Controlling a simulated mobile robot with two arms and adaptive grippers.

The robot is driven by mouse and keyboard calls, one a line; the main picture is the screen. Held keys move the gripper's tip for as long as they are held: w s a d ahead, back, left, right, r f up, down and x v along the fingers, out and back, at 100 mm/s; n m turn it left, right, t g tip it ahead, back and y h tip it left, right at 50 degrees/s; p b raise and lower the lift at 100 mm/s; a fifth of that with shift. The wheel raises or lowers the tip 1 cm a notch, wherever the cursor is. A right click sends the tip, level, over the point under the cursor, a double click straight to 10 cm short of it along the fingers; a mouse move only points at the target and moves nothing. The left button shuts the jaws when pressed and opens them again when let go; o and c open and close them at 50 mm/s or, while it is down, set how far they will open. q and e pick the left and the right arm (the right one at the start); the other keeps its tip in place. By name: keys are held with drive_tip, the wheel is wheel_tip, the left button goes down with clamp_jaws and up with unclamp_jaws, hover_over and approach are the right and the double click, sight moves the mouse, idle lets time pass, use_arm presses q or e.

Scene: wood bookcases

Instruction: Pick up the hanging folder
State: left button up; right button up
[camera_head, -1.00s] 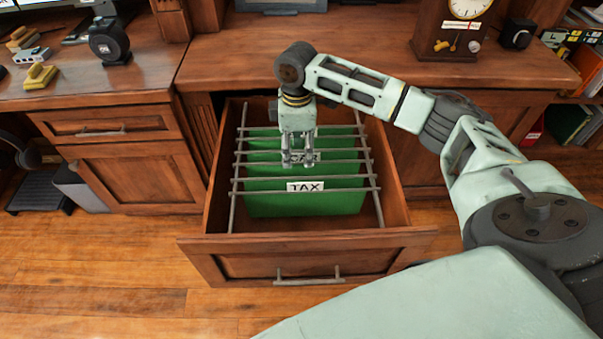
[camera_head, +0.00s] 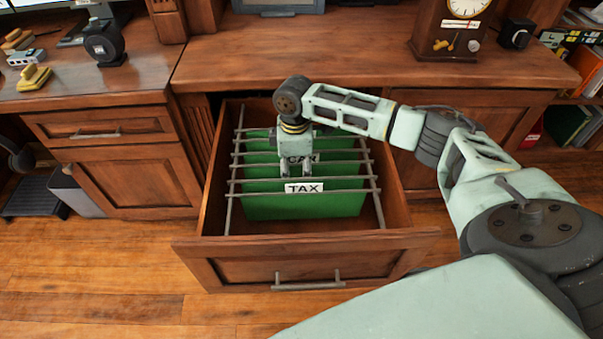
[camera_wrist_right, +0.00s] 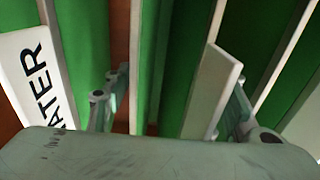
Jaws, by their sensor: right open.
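Several green hanging folders (camera_head: 308,206) hang from grey rods in an open wooden drawer (camera_head: 305,250). The front one carries a white TAX label, and a label behind it is partly hidden by my gripper. My right gripper (camera_head: 296,170) points down into the drawer, just behind the front folder. In the wrist view its open fingers (camera_wrist_right: 172,108) stand on either side of a green folder (camera_wrist_right: 145,70) and a pale label seen nearly edge-on (camera_wrist_right: 212,92). A label ending in "ATER" (camera_wrist_right: 38,80) lies left of the fingers. Contact cannot be told. My left gripper is out of view.
The desktop (camera_head: 330,55) overhangs behind the drawer, with a clock (camera_head: 455,28) on it. A closed cabinet (camera_head: 140,180) stands to the left, with a grey bin (camera_head: 78,190) beside it. The floor in front is clear.

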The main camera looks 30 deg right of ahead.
clamp_jaws()
idle(0.3)
drive_tip(key=shift+r, duration=0.1)
